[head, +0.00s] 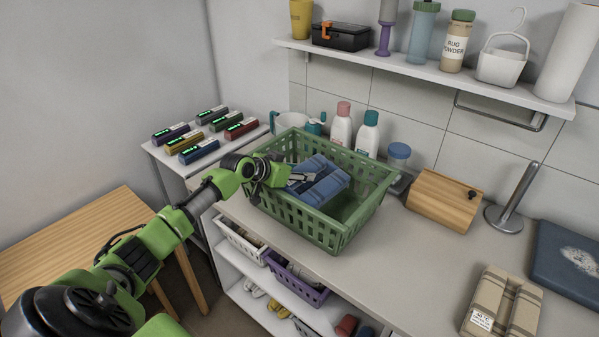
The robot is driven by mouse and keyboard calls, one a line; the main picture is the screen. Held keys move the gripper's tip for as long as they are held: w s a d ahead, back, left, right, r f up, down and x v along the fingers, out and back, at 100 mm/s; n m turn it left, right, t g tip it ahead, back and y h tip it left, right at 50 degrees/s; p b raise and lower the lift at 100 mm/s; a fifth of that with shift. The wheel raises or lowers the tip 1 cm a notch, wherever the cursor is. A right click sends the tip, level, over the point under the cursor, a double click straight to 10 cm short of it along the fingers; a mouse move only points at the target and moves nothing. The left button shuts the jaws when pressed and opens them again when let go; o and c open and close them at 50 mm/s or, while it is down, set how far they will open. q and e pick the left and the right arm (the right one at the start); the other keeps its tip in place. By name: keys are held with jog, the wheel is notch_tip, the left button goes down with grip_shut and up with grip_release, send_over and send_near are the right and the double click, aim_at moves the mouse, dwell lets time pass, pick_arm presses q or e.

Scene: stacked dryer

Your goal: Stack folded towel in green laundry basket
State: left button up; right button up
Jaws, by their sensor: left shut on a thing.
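The green laundry basket (330,230) stands on the counter, with open slatted sides. A blue folded towel (322,187) is inside it, toward the left half. My left gripper (303,178) reaches over the basket's left rim and is shut on the blue towel's left edge. The basket walls hide the towel's underside, so I cannot tell whether it rests on the basket floor. A beige striped folded towel (490,300) with a white label lies on the counter at the lower right. My right gripper is not in view.
A wooden box (443,202), a metal holder (512,205) and a dark blue folded item (568,262) stand right of the basket. Bottles (341,126) stand behind it. A loaded shelf (420,70) hangs above. Counter in front of the wooden box is clear.

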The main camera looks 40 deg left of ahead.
pick_arm(q)
jog(key=shift+f, duration=0.3)
jog(key=o, duration=1.1)
jog(key=shift+o, duration=1.2)
jog(key=shift+f, duration=0.1)
jog(key=shift+d, duration=0.1)
jog(key=shift+f, duration=0.1)
jog(key=shift+r+p, duration=0.3)
jog(key=shift+r, duration=0.25)
jog(key=shift+s+r, duration=0.2)
jog(key=b+v, duration=0.2)
jog(key=v, duration=0.8)
jog(key=shift+s+a, duration=0.15)
jog(key=shift+a, duration=0.05)
jog(key=shift+s+r+b, duration=0.3)
jog(key=shift+s+r, duration=0.2)
jog(key=shift+r, duration=0.05)
